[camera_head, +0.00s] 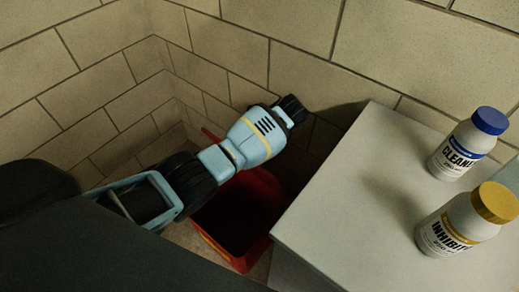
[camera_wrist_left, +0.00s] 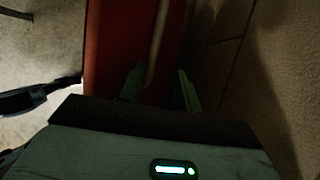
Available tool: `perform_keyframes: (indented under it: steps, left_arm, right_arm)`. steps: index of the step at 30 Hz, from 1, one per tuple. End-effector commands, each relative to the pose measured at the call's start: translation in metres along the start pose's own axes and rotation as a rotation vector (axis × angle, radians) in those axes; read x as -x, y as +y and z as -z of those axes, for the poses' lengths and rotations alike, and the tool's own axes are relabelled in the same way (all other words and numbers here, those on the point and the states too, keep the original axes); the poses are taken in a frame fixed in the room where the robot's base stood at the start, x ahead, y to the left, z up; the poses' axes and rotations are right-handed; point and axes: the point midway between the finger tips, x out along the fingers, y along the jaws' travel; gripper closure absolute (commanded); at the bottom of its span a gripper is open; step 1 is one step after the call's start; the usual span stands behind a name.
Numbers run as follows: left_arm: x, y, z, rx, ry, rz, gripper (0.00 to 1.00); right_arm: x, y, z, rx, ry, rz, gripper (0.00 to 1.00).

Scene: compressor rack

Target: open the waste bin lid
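The red waste bin (camera_head: 245,262) stands on the floor between the wall and the white-topped cabinet. Its inside looks dark and open from above. A red edge, perhaps the lid (camera_head: 210,133), shows behind my left arm; most of it is hidden. My left arm reaches over the bin, with the left gripper (camera_head: 294,108) near the back wall; its fingers are hard to see there. In the left wrist view, the left gripper (camera_wrist_left: 160,88) has its fingers apart. A red panel (camera_wrist_left: 110,45) with a pale edge runs up to and between them; contact cannot be told. My right gripper is not in view.
The cabinet top (camera_head: 340,195) is right of the bin. On it stand a blue-capped bottle (camera_head: 460,150) and a yellow-capped bottle (camera_head: 455,228). Tiled walls (camera_head: 100,80) close in the bin behind and at the left, leaving a narrow space.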

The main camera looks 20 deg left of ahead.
Motion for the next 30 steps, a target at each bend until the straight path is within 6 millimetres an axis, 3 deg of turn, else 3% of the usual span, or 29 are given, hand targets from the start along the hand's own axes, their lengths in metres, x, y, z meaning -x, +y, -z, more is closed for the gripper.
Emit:
perform_keyframes:
  steps: [30]
  left_arm:
    - [0.041,-0.04,0.008,0.0,0.001,0.0,0.67]
  right_arm:
    - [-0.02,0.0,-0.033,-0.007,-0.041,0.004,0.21]
